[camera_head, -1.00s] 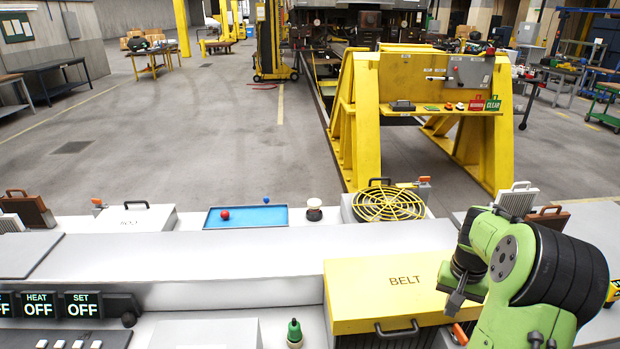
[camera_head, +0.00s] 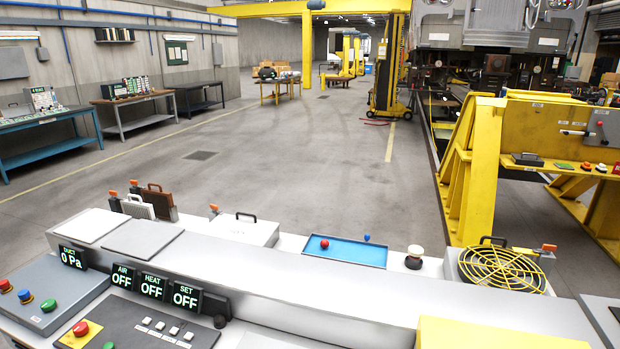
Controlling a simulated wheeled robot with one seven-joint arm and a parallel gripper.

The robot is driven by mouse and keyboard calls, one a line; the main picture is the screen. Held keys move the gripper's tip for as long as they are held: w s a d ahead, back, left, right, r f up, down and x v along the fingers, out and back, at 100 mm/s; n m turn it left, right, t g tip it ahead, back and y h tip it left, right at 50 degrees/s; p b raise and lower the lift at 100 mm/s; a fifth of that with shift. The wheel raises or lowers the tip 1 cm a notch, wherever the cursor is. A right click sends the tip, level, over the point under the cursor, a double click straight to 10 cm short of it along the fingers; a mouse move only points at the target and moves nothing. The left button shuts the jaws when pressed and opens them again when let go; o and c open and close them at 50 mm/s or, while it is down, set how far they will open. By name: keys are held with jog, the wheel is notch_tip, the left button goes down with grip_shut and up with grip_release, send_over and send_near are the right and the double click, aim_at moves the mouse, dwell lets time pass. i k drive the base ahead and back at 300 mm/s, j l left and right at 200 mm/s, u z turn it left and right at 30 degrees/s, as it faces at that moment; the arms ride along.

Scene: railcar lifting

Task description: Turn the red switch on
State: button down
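No part clearly readable as a red switch shows. Red candidates are a red mushroom button (camera_head: 80,328) on a yellow plate on the dark control panel (camera_head: 125,325), and a red button (camera_head: 5,285) beside a blue button (camera_head: 25,296) and a green button (camera_head: 48,305) on the grey box at the far left. A red ball-shaped knob (camera_head: 324,244) stands at the blue tray (camera_head: 345,254). Displays read AIR OFF (camera_head: 122,276), HEAT OFF (camera_head: 152,286), SET OFF (camera_head: 186,296) and DUCT 0 Pa (camera_head: 72,257). My gripper is out of view.
A long grey bench ledge (camera_head: 300,295) crosses the front. A yellow fan guard (camera_head: 500,269) and a yellow box (camera_head: 490,335) lie at right. A yellow stand (camera_head: 475,170) holds small red and green buttons. Workbenches (camera_head: 140,115) line the left wall. The floor between is clear.

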aim_at(80, 328)
jog(key=u, duration=1.75)
